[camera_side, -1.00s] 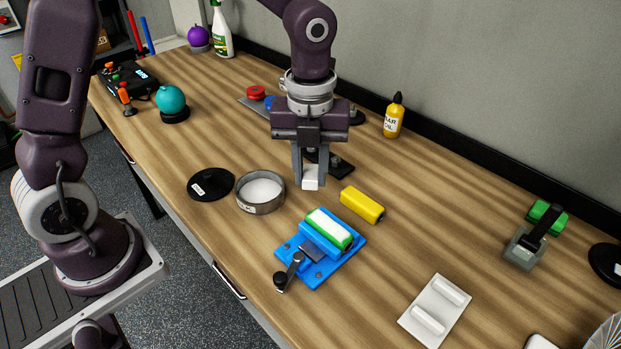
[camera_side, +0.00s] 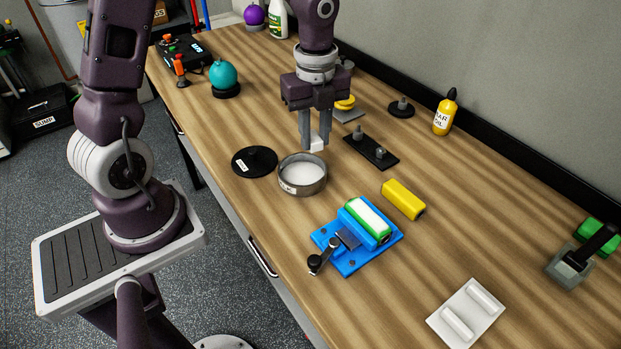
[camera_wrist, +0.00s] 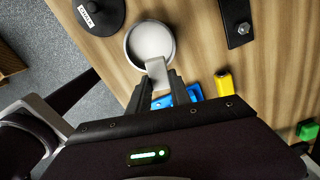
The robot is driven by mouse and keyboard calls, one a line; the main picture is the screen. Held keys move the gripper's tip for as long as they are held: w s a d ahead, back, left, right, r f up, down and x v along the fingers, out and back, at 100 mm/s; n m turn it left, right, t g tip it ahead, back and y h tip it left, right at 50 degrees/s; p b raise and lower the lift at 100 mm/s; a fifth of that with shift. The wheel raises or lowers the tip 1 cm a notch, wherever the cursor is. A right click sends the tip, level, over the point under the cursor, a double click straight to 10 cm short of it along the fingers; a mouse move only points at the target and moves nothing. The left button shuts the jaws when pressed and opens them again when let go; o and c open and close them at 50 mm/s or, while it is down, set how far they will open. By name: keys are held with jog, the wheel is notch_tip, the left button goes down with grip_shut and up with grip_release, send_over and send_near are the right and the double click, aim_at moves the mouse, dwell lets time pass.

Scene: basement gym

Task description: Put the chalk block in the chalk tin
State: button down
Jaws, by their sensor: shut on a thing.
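The chalk block (camera_side: 318,143) is a small white block held between the fingertips of my gripper (camera_side: 313,141). My gripper is shut on it, just behind and above the right part of the chalk tin's far rim in the side view. The chalk tin (camera_side: 303,188) is a round, open grey metal tin with a pale inside and a partly seen label. In the wrist view the chalk block (camera_wrist: 157,73) overlaps the near rim of the tin (camera_wrist: 133,56), so the gap between them is hard to tell. My fingers (camera_wrist: 158,88) show on both sides of it.
A black labelled disc (camera_side: 252,162) lies left of the tin. A blue clamp fixture (camera_side: 365,262) with a green and white piece and a yellow block (camera_side: 403,200) lie to the right. A black plate with knobs (camera_side: 370,151) is behind.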

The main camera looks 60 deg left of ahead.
aim_at(305, 180)
jog(key=a+f+n, duration=0.2)
jog(key=shift+s+a, duration=0.35)
jog(key=shift+s, duration=0.05)
notch_tip(305, 180, down, 9)
jog(key=shift+r, duration=0.2)
jog(key=c, duration=1.2)
grip_release()
jog(key=shift+f, duration=0.15)
